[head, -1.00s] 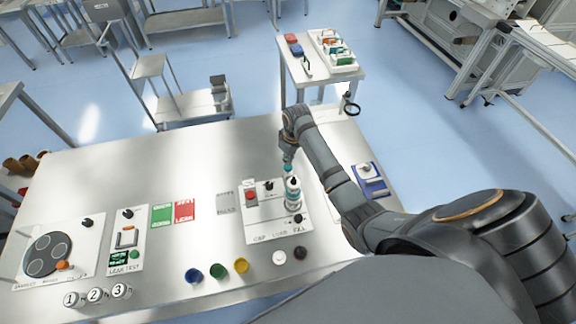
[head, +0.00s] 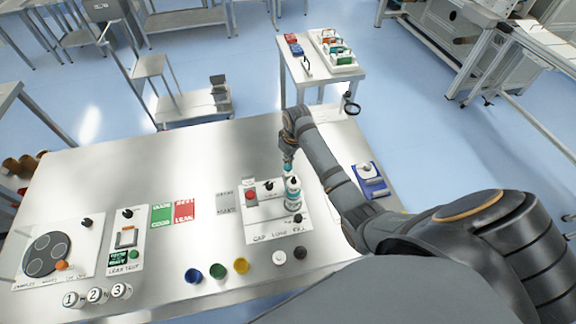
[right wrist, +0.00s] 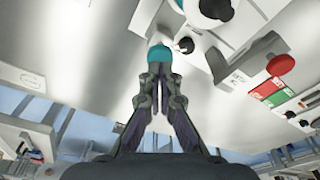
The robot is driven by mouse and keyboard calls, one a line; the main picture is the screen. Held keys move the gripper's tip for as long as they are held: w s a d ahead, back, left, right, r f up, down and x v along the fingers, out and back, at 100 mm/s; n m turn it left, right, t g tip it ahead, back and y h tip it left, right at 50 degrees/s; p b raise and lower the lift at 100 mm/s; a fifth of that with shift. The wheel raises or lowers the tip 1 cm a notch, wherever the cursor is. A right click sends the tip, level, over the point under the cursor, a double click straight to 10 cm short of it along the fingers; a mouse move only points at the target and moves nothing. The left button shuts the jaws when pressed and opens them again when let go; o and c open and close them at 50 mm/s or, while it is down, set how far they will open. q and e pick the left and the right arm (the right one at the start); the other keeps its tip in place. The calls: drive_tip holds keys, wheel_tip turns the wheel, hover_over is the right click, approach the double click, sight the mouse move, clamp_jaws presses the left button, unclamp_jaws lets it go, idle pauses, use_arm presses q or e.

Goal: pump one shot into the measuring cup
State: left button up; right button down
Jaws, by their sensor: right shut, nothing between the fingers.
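I cannot make out a measuring cup for certain; a small white round thing (head: 366,169) lies on a blue device at the right. My left gripper is not in view.
The bottle stands on a white panel (head: 262,238) with a red button (head: 251,196) and black knobs. Blue (head: 194,275), green (head: 217,271) and yellow (head: 241,265) cups line the front edge. The back of the metal table is clear.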

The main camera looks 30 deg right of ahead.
drive_tip(key=shift+f+b, duration=0.75)
drive_tip(key=shift+f, duration=1)
drive_tip(key=shift+r, duration=0.2)
wheel_tip(320, 180, up, 2)
drive_tip(key=p, duration=0.2)
drive_tip(key=shift+r+p, duration=0.1)
drive_tip(key=shift+p, duration=0.3)
drive_tip(key=shift+r, duration=0.75)
wheel_tip(320, 180, up, 6)
drive_tip(key=shift+s+f, duration=0.1)
